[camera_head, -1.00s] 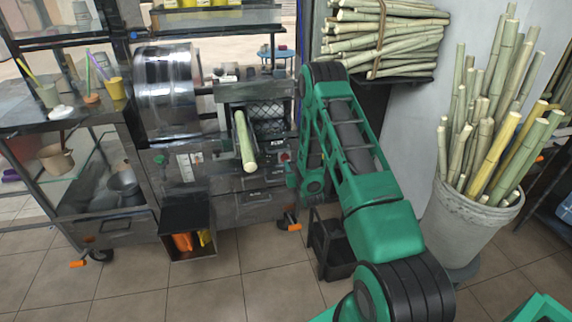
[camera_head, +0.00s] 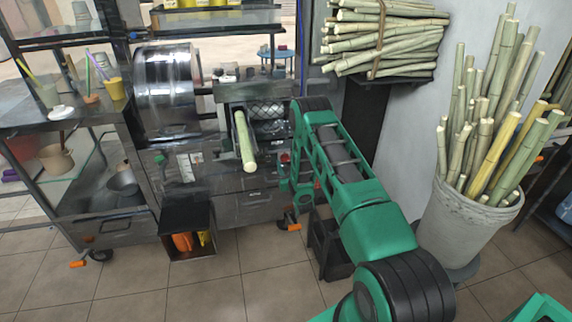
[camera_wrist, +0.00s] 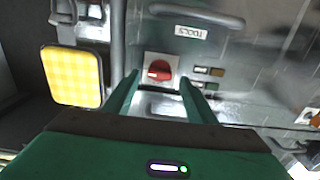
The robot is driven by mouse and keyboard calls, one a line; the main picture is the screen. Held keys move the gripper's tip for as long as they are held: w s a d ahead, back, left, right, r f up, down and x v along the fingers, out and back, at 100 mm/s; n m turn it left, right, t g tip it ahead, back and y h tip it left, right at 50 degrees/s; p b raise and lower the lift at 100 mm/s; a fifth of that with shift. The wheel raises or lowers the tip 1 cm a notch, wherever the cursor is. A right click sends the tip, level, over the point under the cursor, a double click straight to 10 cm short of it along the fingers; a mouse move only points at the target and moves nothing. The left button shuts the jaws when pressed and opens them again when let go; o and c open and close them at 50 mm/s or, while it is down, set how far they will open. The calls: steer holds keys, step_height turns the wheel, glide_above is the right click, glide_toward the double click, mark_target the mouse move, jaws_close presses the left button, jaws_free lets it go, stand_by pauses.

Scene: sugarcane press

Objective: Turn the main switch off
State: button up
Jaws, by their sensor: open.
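The main switch is a red rotary knob (camera_wrist: 160,70) on a pale square plate on the press's metal front panel, in the wrist view. It also shows as a small red spot (camera_head: 285,157) in the head view. My gripper (camera_wrist: 159,83) is open and empty, pointing at the panel. Its two green fingers stand to the left and right below the knob in the picture, with the knob between their lines. I cannot tell whether they touch the plate. The knob's exact setting is hard to read.
Small coloured buttons (camera_wrist: 208,72) sit right of the switch, below a bar handle (camera_wrist: 197,14). In the head view a cane (camera_head: 244,140) lies in the press, and a bucket of canes (camera_head: 468,215) stands right of my arm.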

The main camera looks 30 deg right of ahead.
mark_target(285, 159)
steer(key=shift+x, duration=1.15)
steer(key=c, duration=1.1)
